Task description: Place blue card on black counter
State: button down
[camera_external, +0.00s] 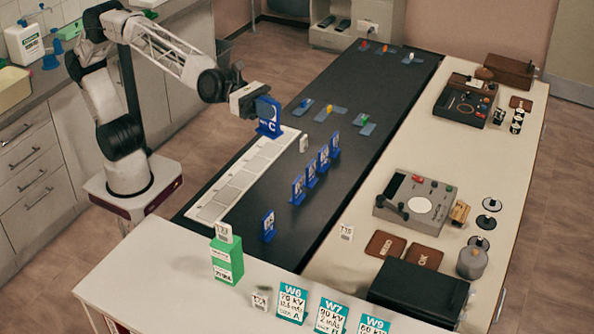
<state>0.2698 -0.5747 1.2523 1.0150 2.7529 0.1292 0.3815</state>
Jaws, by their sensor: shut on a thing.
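A blue card (268,127) with a white "C" is in my gripper (254,104), which is shut on its upper part. The card is upright over the left side of the black counter (395,92), near the far end of a white sectioned strip (232,183). I cannot tell whether its lower edge touches the surface. Several other blue cards (311,174) stand upright in a row on the counter. Another blue card (267,226) stands alone nearer the front.
Small blue-grey plates with coloured knobs (330,112) lie farther back. A pale worktop (452,150) with devices runs along the right. A green box (226,260) and teal-topped cards (291,302) stand in front.

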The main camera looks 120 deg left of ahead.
jog(key=w+a+f+n+y, duration=0.1)
jog(key=a+y, duration=0.3)
jog(key=a, duration=1.8)
jog(key=shift+w+a+f+n, duration=0.15)
jog(key=shift+w+f+n, duration=0.05)
jog(key=shift+f+n, duration=0.45)
jog(key=shift+r, duration=0.25)
dwell(0.9)
jog(key=shift+r, duration=2.25)
jog(key=shift+s+a+n+g+y, duration=0.25)
jog(key=shift+s+a+n+y, duration=0.85)
jog(key=shift+s, duration=2)
jog(key=shift+s+a+n+g+y, duration=0.35)
jog(key=shift+s+n+y, duration=0.8)
jog(key=shift+s+y, duration=1.55)
notch_tip(320, 180, down, 49)
jog(key=shift+s+r+h, duration=0.15)
jog(key=shift+s+h, duration=0.25)
jog(key=shift+s, duration=0.05)
